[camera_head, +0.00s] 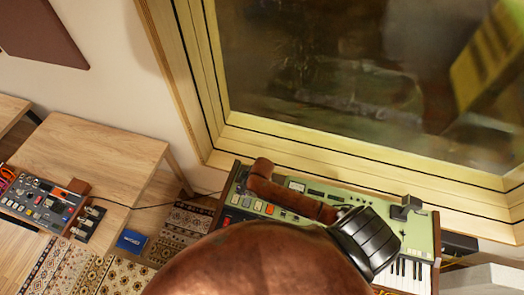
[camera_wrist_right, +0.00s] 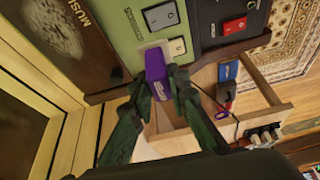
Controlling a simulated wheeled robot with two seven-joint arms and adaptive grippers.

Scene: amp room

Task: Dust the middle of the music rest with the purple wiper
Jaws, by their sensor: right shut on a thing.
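The purple wiper (camera_wrist_right: 156,66) is between the two dark green fingers of my right gripper (camera_wrist_right: 160,84) in the right wrist view. The gripper is shut on it. The wiper's pale end is over the green synthesizer panel (camera_wrist_right: 98,30), close to its rocker switches; I cannot tell whether it touches. A dark brown board (camera_wrist_right: 45,38) marked "MUSI" is at the upper left, apart from the wiper; I cannot tell whether it is the music rest. In the head view my copper-coloured parts cover much of the synthesizer (camera_head: 418,232), and the wiper is hidden. My left gripper is out of view.
A pale-framed window (camera_head: 330,150) runs behind the synthesizer. At the left, a wooden table (camera_head: 95,145) carries an electronic unit (camera_head: 45,203). A blue box (camera_head: 131,241) lies beside a patterned rug (camera_head: 185,228). A small grey device (camera_head: 404,208) sits on the synthesizer's right side.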

